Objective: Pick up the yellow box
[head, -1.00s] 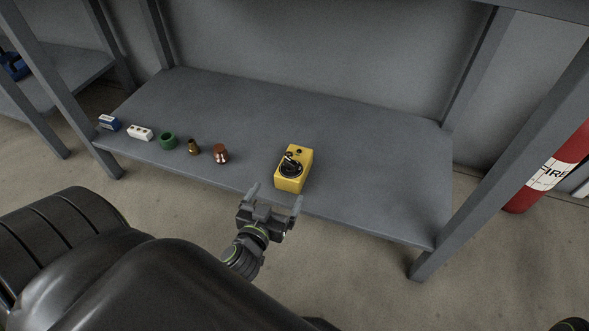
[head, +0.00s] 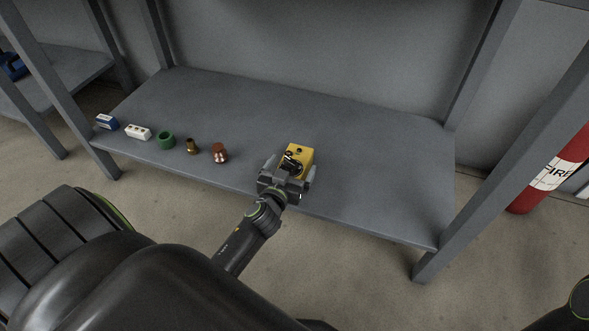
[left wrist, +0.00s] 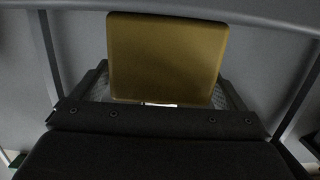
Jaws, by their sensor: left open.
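The yellow box (head: 299,155) stands on the lower grey shelf, near its front edge, with a black knob-like part on its face. My left gripper (head: 290,173) is open at the front of the box, with one finger on each side of it. In the left wrist view the box (left wrist: 166,58) fills the space between the two fingers (left wrist: 165,95). Its lower part is hidden behind the gripper body. I cannot tell whether the fingers touch it. My right gripper is not in view.
On the shelf (head: 390,190), left of the box, stand a copper-coloured fitting (head: 220,153), a brass fitting (head: 192,147), a green ring (head: 165,140), a white block (head: 138,132) and a blue-and-white block (head: 107,122). Shelf posts (head: 500,160) flank it. A red extinguisher (head: 553,170) stands right.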

